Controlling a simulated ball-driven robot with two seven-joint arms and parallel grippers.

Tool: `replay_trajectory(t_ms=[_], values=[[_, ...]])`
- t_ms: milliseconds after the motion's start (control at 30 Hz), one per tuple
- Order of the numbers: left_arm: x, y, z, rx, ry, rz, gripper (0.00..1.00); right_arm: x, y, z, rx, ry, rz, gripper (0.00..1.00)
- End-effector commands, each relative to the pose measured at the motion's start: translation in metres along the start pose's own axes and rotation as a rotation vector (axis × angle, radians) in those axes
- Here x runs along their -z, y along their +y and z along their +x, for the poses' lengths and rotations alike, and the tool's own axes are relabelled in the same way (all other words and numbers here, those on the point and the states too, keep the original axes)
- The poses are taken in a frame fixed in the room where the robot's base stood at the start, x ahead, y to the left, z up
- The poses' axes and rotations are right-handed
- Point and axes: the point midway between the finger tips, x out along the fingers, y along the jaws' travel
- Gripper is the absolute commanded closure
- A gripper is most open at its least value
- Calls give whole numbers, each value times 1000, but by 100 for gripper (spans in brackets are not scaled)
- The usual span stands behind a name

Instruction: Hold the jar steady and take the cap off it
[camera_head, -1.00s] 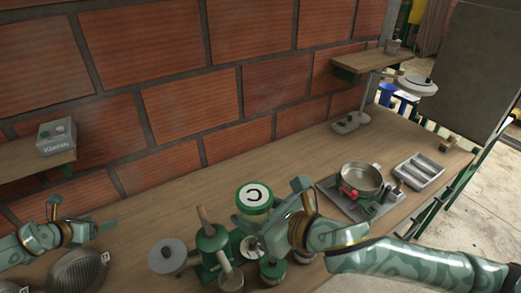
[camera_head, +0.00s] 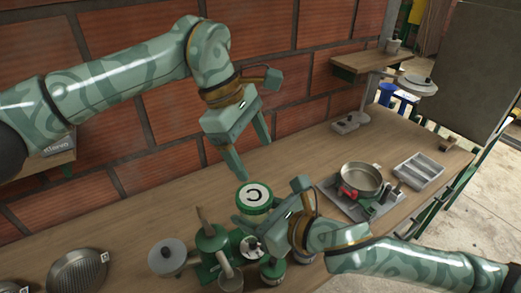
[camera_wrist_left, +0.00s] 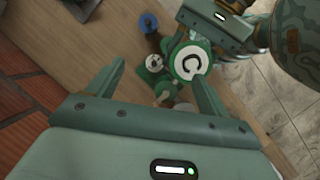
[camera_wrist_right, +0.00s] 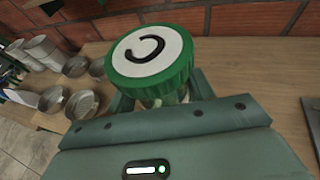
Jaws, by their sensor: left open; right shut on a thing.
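My left gripper (camera_head: 255,158) is open and empty, above and behind the cap. In the left wrist view the cap (camera_wrist_left: 190,62) lies between and beyond the open fingers, apart from them.
A green hand-operated device (camera_head: 211,245) stands just left of the jar on the wooden table (camera_head: 130,222). A metal pan (camera_head: 361,178) and a grey divided tray (camera_head: 419,170) are on the right. The brick wall (camera_head: 190,117) bounds the back.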

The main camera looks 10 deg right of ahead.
Motion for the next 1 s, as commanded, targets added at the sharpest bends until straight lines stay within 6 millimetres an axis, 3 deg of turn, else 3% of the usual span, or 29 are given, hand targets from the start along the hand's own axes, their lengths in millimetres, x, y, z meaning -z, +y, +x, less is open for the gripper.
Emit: replay_trajectory(t_ms=[33,100,233,367,800,1000], values=[[-21,-7,-7,37,69,71,21,0,0,0,0,-1,0,100],[-34,-17,-12,83,165,130,21,0,0,0,0,-1,0,100],[-43,-28,-17,126,293,169,21,0,0,0,0,-1,0,100],[-42,-32,-12,141,341,174,21,0,0,0,0,-1,0,100],[-19,-40,49,142,341,168,21,0,0,0,0,-1,0,100],[-16,-40,57,140,342,167,21,-1,0,0,-1,-3,0,100]])
